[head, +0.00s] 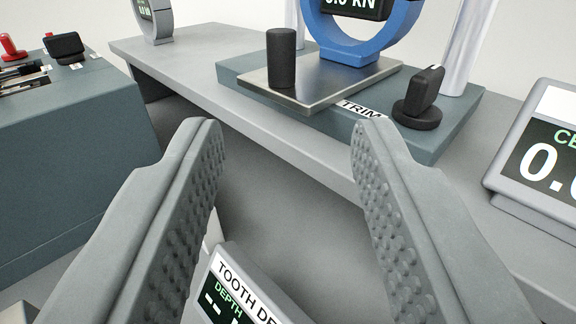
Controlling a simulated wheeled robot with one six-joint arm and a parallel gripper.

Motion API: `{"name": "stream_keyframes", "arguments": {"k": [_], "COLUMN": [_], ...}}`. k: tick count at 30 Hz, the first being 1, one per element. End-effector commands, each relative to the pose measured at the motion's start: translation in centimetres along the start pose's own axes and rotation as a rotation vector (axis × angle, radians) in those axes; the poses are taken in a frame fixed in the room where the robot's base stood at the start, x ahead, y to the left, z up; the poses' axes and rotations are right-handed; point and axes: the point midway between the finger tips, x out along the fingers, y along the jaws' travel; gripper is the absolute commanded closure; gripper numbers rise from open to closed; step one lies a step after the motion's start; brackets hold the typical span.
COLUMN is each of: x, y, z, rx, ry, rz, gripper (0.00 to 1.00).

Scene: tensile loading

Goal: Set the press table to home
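My gripper (286,128) is open and empty, its two ridged grey fingers wide apart in the foreground. Beyond the fingertips, a flat metal plate (335,84) lies on a dark grey-green base (300,109) on a grey bench. A black upright cylinder (282,58) stands on the plate's left part, and a blue ring gauge (345,48) with a kN readout stands behind it, cut off at the top. A black knob (420,97) sits on the base to the right, near a TRIM label (362,109). No label here names the press table.
A cabinet (70,165) with a red-knobbed lever (11,45) and black switch (65,48) stands at left. A display (540,150) stands at right. A TOOTH DEPTH display (235,285) is low between my fingers.

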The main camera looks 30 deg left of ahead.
Motion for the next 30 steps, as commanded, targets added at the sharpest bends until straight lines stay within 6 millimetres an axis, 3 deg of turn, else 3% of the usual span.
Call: {"name": "stream_keyframes", "arguments": {"k": [6,22,26,30], "x": [-1.8,-1.8,-0.9,0.6], "y": [0.0,-0.2,-1.5,-4.7], "z": [0.0,-0.2,-1.7,-5.2], "rx": [0.000,-0.003,-0.037,-0.108], "ry": [0.000,0.002,0.027,0.084], "rz": [0.001,0.003,0.029,0.104], "gripper": [0.61,0.61,0.61,0.61]}}
